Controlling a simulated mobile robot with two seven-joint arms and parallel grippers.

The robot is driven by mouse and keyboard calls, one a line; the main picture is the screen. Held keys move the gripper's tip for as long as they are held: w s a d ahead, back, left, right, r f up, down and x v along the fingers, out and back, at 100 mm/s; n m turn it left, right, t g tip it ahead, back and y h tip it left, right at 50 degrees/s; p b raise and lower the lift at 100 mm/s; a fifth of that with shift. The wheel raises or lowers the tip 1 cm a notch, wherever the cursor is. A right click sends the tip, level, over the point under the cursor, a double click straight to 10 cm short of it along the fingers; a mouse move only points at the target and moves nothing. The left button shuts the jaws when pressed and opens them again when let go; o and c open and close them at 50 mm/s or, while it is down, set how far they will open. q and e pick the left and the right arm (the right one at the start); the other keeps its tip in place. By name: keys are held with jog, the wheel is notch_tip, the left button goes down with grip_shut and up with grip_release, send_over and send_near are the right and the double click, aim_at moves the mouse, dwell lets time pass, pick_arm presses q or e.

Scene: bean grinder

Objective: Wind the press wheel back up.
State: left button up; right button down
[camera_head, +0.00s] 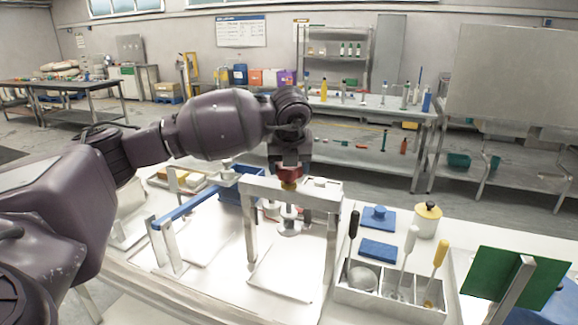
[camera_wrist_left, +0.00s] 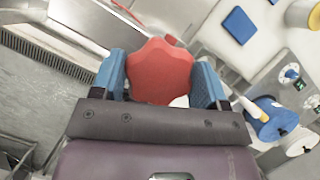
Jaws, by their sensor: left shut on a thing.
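The press (camera_head: 334,235) is a pale metal arch on the table, with a brass-coloured screw (camera_head: 288,186) through its top beam and a round pressing plate (camera_head: 290,229) hanging below. The red press wheel (camera_wrist_left: 160,70) is lobed and fills the space between the blue fingers of my left gripper (camera_wrist_left: 159,78). In the head view my left gripper (camera_head: 290,172) points straight down over the beam and mostly hides the wheel. The fingers are closed on the wheel's opposite sides. The plate hangs above the press base. My right gripper is not in view.
A divided tray (camera_head: 392,304) with several handled tools stands right of the press. Blue blocks (camera_head: 379,250) and a yellow-lidded jar (camera_head: 427,220) stand behind it. A blue-armed frame (camera_head: 195,207) stands left of the press. A green panel (camera_head: 515,277) is at the right.

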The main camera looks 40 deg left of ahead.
pick_arm(q)
jog(key=shift+r+n, duration=0.1)
jog(key=shift+n, duration=0.5)
jog(key=o, duration=0.9)
jog(key=v, duration=1)
jog(key=shift+d+r, duration=0.3)
